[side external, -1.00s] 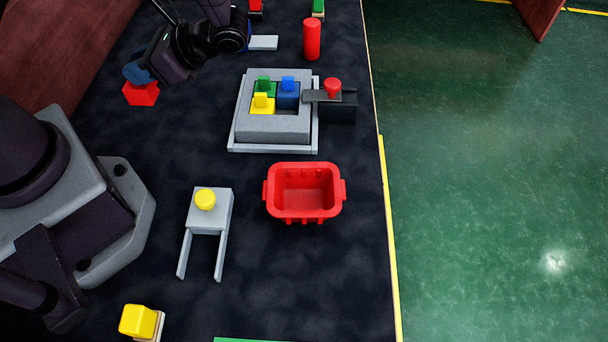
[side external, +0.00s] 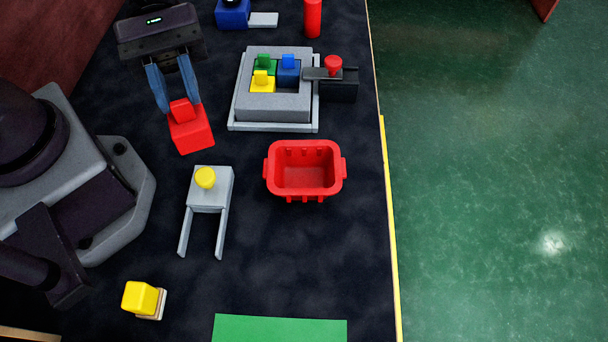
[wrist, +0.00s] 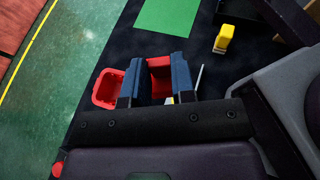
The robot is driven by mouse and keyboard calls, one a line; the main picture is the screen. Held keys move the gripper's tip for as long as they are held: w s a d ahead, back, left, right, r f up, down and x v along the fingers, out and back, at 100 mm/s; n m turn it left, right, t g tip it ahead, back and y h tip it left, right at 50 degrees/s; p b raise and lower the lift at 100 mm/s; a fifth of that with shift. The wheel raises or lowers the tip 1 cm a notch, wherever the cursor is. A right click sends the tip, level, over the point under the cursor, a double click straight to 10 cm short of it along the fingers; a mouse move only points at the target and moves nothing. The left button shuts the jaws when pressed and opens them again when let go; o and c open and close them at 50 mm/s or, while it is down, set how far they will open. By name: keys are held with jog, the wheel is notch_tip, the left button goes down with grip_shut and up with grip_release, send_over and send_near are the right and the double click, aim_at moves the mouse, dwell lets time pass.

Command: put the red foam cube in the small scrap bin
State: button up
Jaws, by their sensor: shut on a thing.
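The red foam cube (side external: 190,132), with a small red grip block on top, hangs tilted in my gripper (side external: 182,103). The blue fingers are shut on the grip block, left of the tray in the side view. In the wrist view the cube (wrist: 159,65) shows between the fingers (wrist: 154,97). The small scrap bin (side external: 304,195) is an open red tub that looks empty, to the right of the cube and slightly lower in the side view. In the wrist view the bin (wrist: 106,90) is just left of the fingers, its right side partly hidden.
A grey tray (side external: 273,111) holds green, blue and yellow knobbed blocks; a black box (side external: 338,90) with a red knob adjoins it. A red cylinder (side external: 312,18) stands behind. The table edge (side external: 385,180) is right of the bin.

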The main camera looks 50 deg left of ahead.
jog(key=w+d+f, duration=0.8)
jog(key=w+f, duration=0.3)
jog(key=f, duration=0.2)
jog(key=shift+w, duration=0.4)
jog(key=shift+f, duration=0.55)
jog(key=o, duration=0.9)
